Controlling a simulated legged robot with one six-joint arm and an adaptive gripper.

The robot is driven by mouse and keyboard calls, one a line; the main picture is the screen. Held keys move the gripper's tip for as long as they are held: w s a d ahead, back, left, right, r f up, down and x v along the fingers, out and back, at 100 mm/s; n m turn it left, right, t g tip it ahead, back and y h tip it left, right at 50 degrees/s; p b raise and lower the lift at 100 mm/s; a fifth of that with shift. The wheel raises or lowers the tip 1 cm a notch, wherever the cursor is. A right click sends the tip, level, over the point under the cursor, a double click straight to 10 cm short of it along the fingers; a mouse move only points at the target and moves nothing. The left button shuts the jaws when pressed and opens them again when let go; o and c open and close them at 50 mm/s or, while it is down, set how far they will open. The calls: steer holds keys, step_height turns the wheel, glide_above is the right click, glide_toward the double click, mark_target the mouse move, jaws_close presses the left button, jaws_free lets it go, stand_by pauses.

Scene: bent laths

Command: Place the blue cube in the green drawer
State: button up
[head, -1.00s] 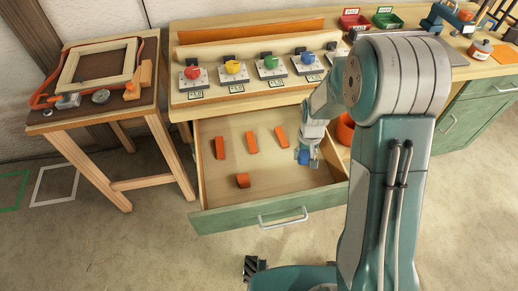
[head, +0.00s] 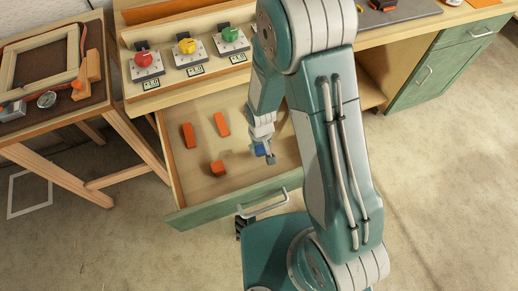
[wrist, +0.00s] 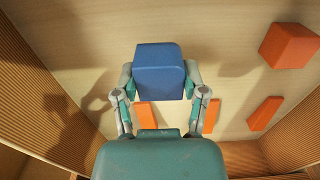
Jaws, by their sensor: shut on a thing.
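The blue cube (wrist: 160,62) is between the two fingers of my gripper (wrist: 160,78) in the wrist view. My gripper is shut on it. In the head view the blue cube (head: 259,149) shows small at the end of my arm, partly covered by my gripper (head: 264,152). The green drawer (head: 235,202) is pulled open, and the cube is over its inside, toward the right in the head view. In the wrist view the drawer floor (wrist: 80,30) lies below the cube. The exact height above the floor is hard to tell.
Orange pieces lie in the drawer: a block (head: 217,168) near its front and laths (head: 188,135) farther back. The bench with a red knob (head: 145,60) stands behind the drawer. A small table (head: 60,115) is at the left. My arm hides the drawer's right part.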

mark_target(258, 152)
steer(key=f, duration=0.2)
steer(key=a+f, duration=0.1)
steer(key=shift+f, duration=0.35)
steer(key=shift+d, duration=0.3)
steer(key=o, duration=1.1)
steer(key=shift+o, duration=0.2)
steer(key=shift+a+f, duration=0.1)
steer(key=shift+a, duration=0.05)
step_height(258, 152, up, 12)
steer(key=shift+r, duration=0.25)
